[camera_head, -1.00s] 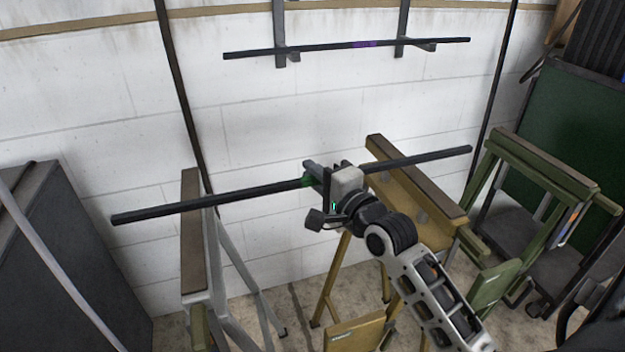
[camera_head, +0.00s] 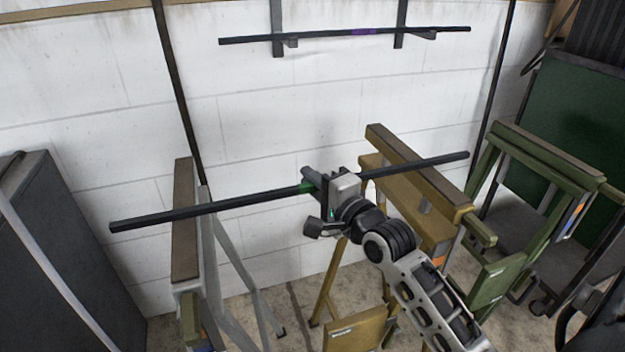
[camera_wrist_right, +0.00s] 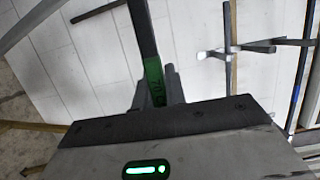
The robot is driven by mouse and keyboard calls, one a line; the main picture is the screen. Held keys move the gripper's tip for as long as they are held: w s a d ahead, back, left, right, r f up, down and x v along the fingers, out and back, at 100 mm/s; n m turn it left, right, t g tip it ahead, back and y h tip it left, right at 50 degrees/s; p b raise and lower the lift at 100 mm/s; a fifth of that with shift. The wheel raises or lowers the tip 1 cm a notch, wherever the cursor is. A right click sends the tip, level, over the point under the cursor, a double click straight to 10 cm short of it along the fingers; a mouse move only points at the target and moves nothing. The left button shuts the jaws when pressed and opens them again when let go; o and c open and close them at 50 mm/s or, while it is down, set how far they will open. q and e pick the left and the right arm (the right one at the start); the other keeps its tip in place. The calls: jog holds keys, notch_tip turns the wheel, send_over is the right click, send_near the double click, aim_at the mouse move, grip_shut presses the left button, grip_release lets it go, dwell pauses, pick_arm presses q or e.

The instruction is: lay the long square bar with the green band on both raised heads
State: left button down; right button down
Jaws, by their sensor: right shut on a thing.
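The long dark square bar (camera_head: 240,199) hangs level-looking across the middle of the head view, with its green band (camera_head: 306,187) just left of my right gripper (camera_head: 322,186). That gripper is shut on the bar. The right wrist view shows the bar (camera_wrist_right: 143,30) and green band (camera_wrist_right: 154,80) running up from the jaws. The bar crosses over the brown-topped head of the grey stand (camera_head: 185,240) and the brown-topped head of the yellow stand (camera_head: 425,182). I cannot tell whether it touches either. My left gripper is not in view.
A second bar with a purple band (camera_head: 363,31) rests on wall brackets (camera_head: 277,30). A green stand (camera_head: 545,160) stands right of the yellow one. A dark cabinet (camera_head: 70,250) fills the left. The white wall (camera_head: 255,110) is close behind.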

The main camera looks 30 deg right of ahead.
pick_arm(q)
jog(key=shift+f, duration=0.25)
pick_arm(e)
jog(key=shift+f, duration=0.1)
dwell(0.5)
jog(key=c, duration=1.4)
grip_release()
jog(key=shift+o, duration=0.2)
jog(key=shift+f, duration=0.4)
jog(key=s, duration=1.6)
jog(key=shift+d+r, duration=0.25)
jog(key=shift+d, duration=0.2)
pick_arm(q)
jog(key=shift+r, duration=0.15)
